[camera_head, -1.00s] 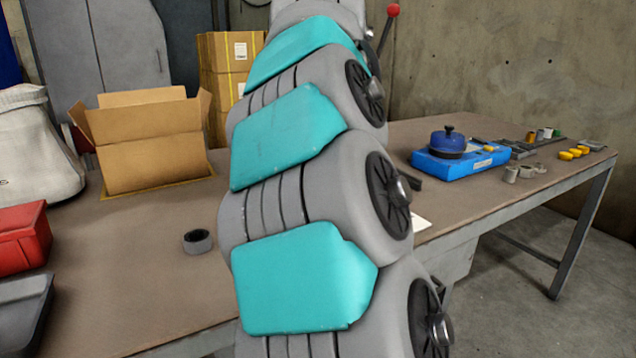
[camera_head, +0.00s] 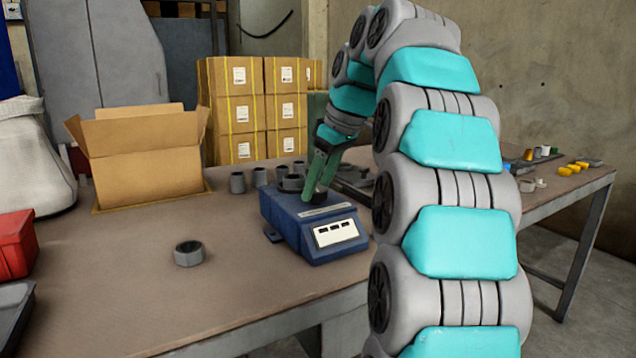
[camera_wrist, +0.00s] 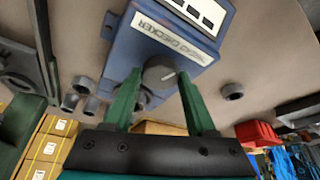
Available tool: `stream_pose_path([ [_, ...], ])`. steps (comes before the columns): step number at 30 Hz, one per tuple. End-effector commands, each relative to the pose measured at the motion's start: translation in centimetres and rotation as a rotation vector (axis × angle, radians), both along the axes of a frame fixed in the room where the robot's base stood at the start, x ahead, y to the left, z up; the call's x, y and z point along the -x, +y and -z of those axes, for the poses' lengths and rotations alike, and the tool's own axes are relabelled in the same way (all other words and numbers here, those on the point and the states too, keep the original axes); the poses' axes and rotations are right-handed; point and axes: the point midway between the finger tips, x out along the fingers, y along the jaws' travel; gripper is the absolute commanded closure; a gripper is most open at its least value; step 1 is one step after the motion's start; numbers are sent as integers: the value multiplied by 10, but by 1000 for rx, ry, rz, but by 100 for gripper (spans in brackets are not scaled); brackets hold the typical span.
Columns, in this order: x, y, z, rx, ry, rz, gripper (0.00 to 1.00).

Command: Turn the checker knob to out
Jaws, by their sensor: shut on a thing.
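The checker (camera_head: 345,243) is a blue box with a white panel of dark windows, on the workbench left of my arm. Its label, partly readable as "CHECKER", shows in the wrist view (camera_wrist: 118,50). In the head view my gripper (camera_head: 311,195) reaches down onto the back left of the checker; the knob cannot be made out there.
A grey ring (camera_head: 188,253) lies on the workbench (camera_head: 130,290) left of the checker, and several grey cylinders stand behind it. An open cardboard box (camera_head: 150,160) and a red bin (camera_head: 14,245) are at left. Small yellow parts (camera_head: 572,168) lie at far right.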

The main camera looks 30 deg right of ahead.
Motion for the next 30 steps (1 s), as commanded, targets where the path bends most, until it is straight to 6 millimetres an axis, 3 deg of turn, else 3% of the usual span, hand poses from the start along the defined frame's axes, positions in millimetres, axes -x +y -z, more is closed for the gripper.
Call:
stream_pose_path([
  [13, -2, -1, -2, -1, 2, -275, 99],
  [30, -1, -2, 0, 1, 1, -334, 99],
])
